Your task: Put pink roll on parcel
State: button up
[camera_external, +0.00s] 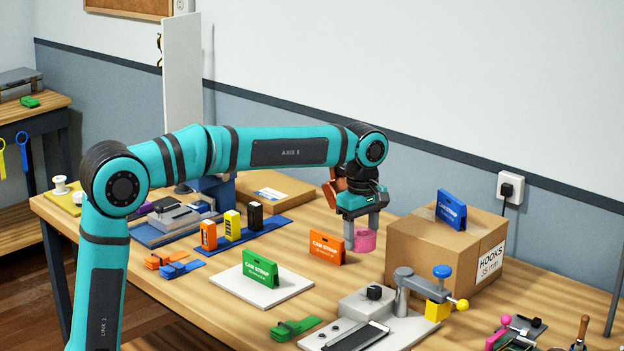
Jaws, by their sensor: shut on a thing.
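A pink roll (366,241) is held between the fingers of my gripper (361,230), which is shut on it. The roll hangs above or close to the table; I cannot tell whether it touches. Two cardboard things could be the parcel: a flat box (290,187) lying behind my gripper to the left, and a tall carton (418,243) marked "HOOKS 35 mm" just right of the roll. The roll appears apart from both. A blue strap card (451,211) stands on the tall carton.
An orange strap card (327,247) stands left of the roll. A green card (262,270) stands on a white plate (277,293). A clamp fixture (402,293) with a blue knob stands in front of the carton. Small orange, yellow and black boxes stand on a blue strip (262,232).

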jog(key=shift+r, duration=0.35)
jog(key=shift+w, duration=0.2)
jog(key=w+a+r+n, duration=0.15)
jog(key=w+n, duration=0.25)
jog(key=w, duration=1)
jog(key=n, duration=1.1)
send_over(266, 186)
notch_tip(266, 186, down, 3)
jog(key=shift+f, duration=2.6)
jog(key=shift+f, duration=0.15)
